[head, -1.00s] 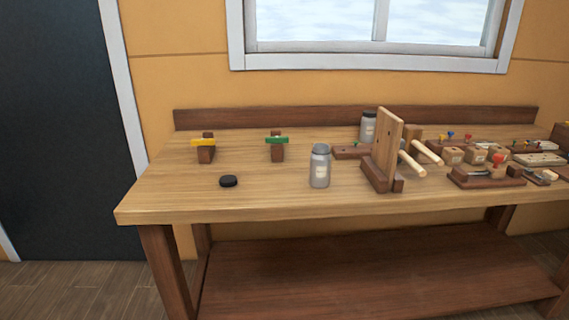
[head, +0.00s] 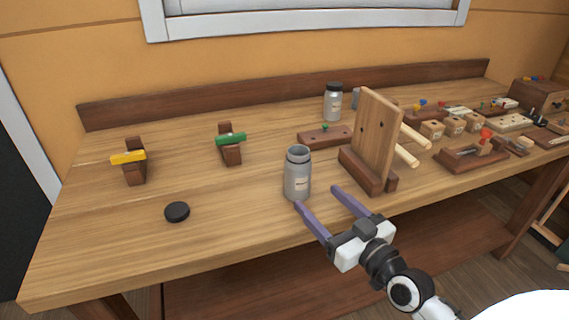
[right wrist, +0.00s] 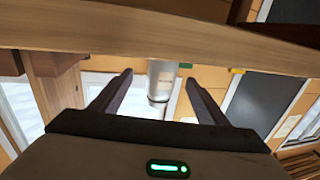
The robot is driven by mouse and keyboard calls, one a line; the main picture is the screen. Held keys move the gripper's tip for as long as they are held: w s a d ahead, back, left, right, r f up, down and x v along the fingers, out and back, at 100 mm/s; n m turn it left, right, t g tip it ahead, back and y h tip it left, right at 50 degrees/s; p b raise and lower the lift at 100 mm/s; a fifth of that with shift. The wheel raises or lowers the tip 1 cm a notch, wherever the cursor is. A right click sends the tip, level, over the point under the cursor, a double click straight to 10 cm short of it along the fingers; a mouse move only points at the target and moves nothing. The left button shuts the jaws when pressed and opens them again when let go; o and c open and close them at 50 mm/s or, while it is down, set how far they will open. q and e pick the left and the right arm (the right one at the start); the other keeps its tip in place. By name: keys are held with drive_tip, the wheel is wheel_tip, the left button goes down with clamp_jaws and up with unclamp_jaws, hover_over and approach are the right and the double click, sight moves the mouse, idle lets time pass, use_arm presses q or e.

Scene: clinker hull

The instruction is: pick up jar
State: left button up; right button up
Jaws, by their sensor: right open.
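A grey open-topped jar (head: 297,178) with a pale label stands upright near the front edge of the workbench (head: 110,250). My right gripper (head: 317,197) is open and empty, at the bench's front edge. Its fingers point toward the jar, with the tips just short of it and slightly to its right in the head view. In the right wrist view, which looks upside down, the jar (right wrist: 161,78) appears in the gap between the two fingertips (right wrist: 158,79). A second jar (head: 333,104) with a dark lid stands farther back. My left gripper is not in view.
An upright wooden board (head: 375,135) on a base stands close right of the jar, with pegs sticking out. A black disc (head: 177,212) lies at left. Wooden blocks with a yellow bar (head: 128,157) and a green bar (head: 230,138) stand behind. Small parts crowd the right.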

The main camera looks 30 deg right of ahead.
sight(305, 187)
drive_tip(key=w, duration=0.3)
drive_tip(key=shift+r, duration=0.25)
drive_tip(key=shift+w+a+f+p, duration=0.1)
drive_tip(key=shift+w+p, duration=0.2)
drive_tip(key=shift+w, duration=1.2)
drive_tip(key=shift+w+a+f+p, duration=0.1)
drive_tip(key=shift+w+p, duration=0.15)
drive_tip(key=shift+w, duration=1.25)
drive_tip(key=shift+r, duration=0.1)
drive_tip(key=c, duration=1.2)
